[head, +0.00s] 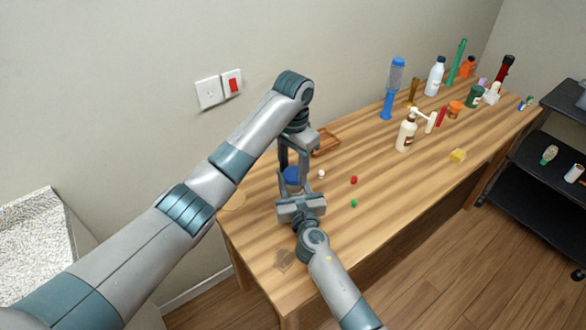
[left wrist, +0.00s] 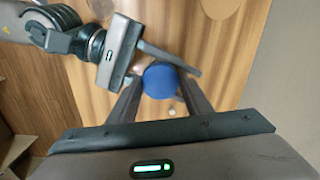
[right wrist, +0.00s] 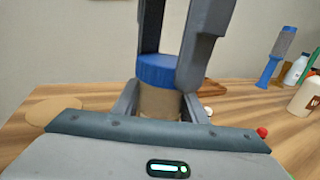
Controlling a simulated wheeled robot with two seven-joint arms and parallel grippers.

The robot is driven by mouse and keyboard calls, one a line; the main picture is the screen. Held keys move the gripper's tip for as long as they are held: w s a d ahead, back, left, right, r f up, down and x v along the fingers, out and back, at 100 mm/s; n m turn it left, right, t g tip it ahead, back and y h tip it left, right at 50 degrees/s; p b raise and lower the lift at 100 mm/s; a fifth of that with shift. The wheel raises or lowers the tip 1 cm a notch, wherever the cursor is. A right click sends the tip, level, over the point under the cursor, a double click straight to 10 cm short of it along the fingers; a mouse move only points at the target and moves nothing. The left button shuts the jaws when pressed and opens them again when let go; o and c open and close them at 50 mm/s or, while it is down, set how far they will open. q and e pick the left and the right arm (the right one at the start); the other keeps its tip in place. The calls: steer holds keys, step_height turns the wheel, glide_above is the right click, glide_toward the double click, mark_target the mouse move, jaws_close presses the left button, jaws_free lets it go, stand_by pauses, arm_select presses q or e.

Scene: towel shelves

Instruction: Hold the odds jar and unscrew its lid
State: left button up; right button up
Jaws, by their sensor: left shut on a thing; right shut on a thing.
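The odds jar stands upright near the table's left end, with a blue lid (head: 291,176) and a tan body (right wrist: 158,103). The lid also shows in the left wrist view (left wrist: 163,80). My left gripper (head: 293,166) points down from above, its fingers shut on the lid's sides. My right gripper (right wrist: 158,112) comes in low from the front, shut on the jar's body below the lid. The lid sits on the body in the right wrist view. The fingers hide much of the jar in the head view; its contents cannot be seen.
White (head: 321,173), red (head: 354,180) and green (head: 354,203) small pieces lie right of the jar. A wooden tray (head: 328,143) lies behind. A pump bottle (head: 405,135), a blue brush (head: 389,100) and several bottles stand farther right. A round mat (head: 233,201) lies left.

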arm_select(q)
steer(key=shift+w+d+r, duration=0.1)
steer(key=shift+w, duration=0.05)
steer(key=n, duration=0.6)
steer(key=shift+d, duration=0.1)
steer(key=o, duration=1.4)
steer(key=shift+c, duration=0.2)
steer(key=shift+s+m, duration=0.2)
steer(key=shift+m, duration=1.3)
steer(key=shift+a+m, duration=0.2)
steer(key=shift+m, duration=1.3)
